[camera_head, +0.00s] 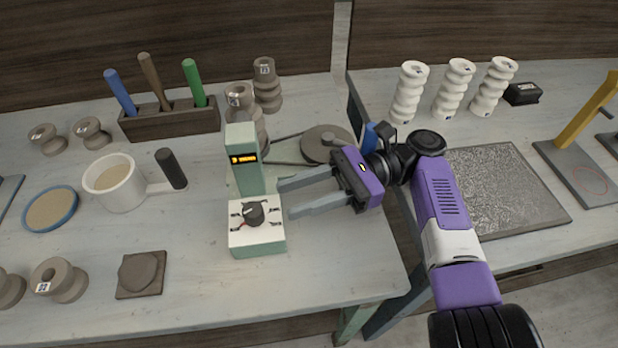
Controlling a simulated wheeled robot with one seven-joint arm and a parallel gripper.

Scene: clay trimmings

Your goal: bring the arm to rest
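My purple and black arm (447,205) reaches in from the lower right over the gap between two tables. My gripper (284,200) has two long grey fingers pointing left, spread apart with nothing seen between them. The fingertips are just right of the pale green device (258,240) with a black dial (254,212) and a lit orange display (244,159). Whether the tips touch the device cannot be told from this view.
A round grey disc (327,142) lies behind my gripper. A pot (118,182) with a dark handle, a rack (170,121) with three coloured tools and several clay spools fill the left table. The right table holds white spools (409,92), a speckled slab (505,188) and a yellow-armed stand (587,113).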

